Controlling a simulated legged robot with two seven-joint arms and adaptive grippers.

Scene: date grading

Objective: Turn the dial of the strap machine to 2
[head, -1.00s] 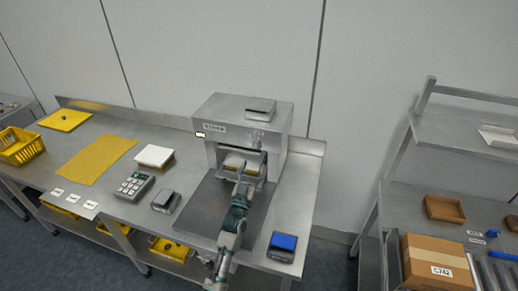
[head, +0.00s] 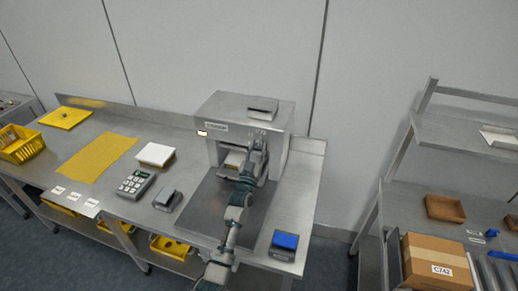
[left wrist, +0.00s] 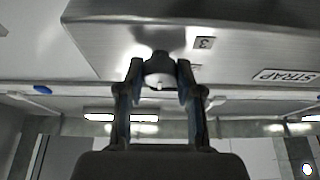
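The strap machine (head: 225,108) is a grey metal box at the back of the bench in the head view. Its front also shows in the left wrist view (left wrist: 120,38), with a STRAP label (left wrist: 285,76) and a "3" mark (left wrist: 204,43). The round dial (left wrist: 160,77) has a small white mark and lies between the fingertips of my left gripper (left wrist: 160,68). One finger is on each side of it, very close; whether they press on it I cannot tell. In the head view the left gripper (head: 258,140) is at the machine's front, covering the dial. My right gripper is not in view.
A blue-topped device (head: 285,241), a keypad (head: 134,184), a small scale (head: 167,200) and a white pad (head: 155,155) stand on the bench. A shelf with a carton (head: 437,262) is at right.

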